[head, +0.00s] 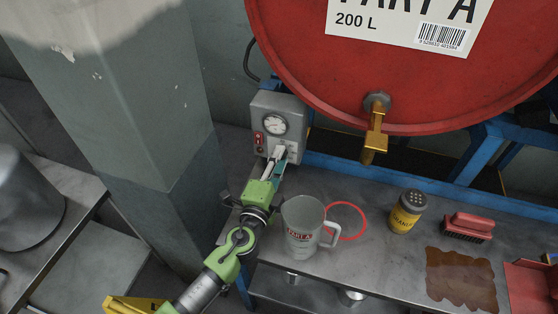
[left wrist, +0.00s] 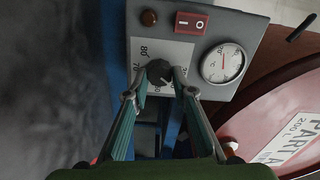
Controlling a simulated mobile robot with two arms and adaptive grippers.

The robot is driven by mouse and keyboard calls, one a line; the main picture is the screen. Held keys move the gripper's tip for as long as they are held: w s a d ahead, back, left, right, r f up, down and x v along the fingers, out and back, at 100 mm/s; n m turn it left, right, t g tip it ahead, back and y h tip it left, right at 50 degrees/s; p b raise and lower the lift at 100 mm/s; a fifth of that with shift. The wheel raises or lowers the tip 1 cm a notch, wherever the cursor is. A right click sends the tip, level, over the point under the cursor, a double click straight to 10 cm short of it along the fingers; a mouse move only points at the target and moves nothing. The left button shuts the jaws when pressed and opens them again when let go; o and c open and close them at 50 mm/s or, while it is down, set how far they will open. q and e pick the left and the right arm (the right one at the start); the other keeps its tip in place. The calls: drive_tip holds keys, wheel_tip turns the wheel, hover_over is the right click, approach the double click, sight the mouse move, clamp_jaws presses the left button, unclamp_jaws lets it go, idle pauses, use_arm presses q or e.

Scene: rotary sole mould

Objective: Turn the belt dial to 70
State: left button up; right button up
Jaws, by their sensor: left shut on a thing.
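The belt dial is a dark round knob (left wrist: 159,72) on a white scale plate (left wrist: 143,46) of a grey control box (head: 289,103). In the left wrist view the printed 80 and 70 show at the plate's left; other numbers are partly covered by the fingers. I cannot read clearly which number the knob points to. My left gripper (left wrist: 160,89) is shut on the knob, one finger on each side. In the head view the left gripper (head: 277,156) reaches the lower front of the box and hides the knob. My right gripper is in neither view.
The box carries a round gauge (left wrist: 222,63), a red switch (left wrist: 191,23) and a brown lamp (left wrist: 149,18). A red drum (head: 330,85) with a brass tap (head: 375,135) hangs at right. A jug (head: 300,225), yellow shaker (head: 407,212) and red brush (head: 467,226) stand on the bench.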

use_arm(q)
drive_tip(key=shift+a+f+m+p, duration=0.15)
drive_tip(key=shift+m+p, duration=1.4)
drive_tip(key=shift+m, duration=5.25)
drive_tip(key=shift+a+f+m+p, duration=0.1)
drive_tip(key=shift+m+p, duration=1.45)
drive_tip(key=shift+m, duration=5.25)
drive_tip(key=o, duration=1.1)
